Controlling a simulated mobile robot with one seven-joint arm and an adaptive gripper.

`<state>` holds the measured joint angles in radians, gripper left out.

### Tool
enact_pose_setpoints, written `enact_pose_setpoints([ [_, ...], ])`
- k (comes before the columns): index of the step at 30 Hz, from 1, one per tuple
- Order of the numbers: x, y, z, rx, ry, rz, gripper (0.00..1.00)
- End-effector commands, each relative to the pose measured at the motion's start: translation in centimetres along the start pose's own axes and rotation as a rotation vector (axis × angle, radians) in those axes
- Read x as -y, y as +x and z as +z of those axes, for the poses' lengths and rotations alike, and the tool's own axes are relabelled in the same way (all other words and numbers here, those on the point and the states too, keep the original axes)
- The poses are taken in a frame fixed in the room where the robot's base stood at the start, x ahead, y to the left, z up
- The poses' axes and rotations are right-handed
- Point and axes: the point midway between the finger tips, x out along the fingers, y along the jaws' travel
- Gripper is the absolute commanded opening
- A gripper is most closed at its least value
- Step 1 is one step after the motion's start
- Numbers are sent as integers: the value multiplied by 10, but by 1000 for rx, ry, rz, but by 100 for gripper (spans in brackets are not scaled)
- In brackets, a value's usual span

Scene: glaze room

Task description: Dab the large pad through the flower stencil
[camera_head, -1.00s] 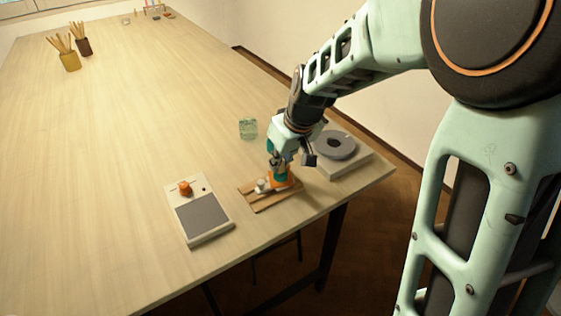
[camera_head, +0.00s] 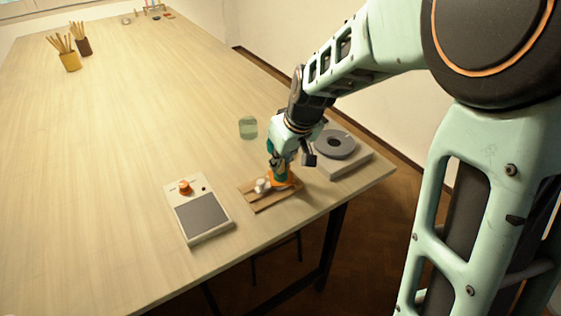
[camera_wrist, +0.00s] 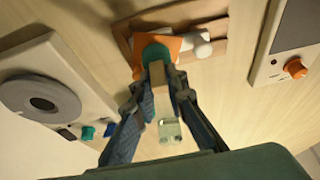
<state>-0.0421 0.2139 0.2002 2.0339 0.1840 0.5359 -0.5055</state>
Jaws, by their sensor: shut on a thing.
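My gripper (camera_head: 280,160) is low over the wooden board (camera_head: 258,205) near the table's right end. I cannot make out a flower cut-out, and the fingers hide part of the held piece.
A pale slab with a grey ring-shaped disc (camera_head: 335,145) stands right of the board. A flat device with a grey plate (camera_head: 203,216) and orange knob (camera_head: 185,187) lies left. Pencil pots (camera_head: 70,61) are far left; the middle table is clear.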

Motion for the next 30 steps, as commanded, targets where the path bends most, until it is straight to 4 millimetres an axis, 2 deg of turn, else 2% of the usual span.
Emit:
enact_pose_setpoints([
  [7, 0, -7, -3, -1, 0, 0, 0],
  [21, 0, -45, -19, -1, 0, 0, 0],
  [30, 0, -46, -19, 0, 0, 0, 0],
])
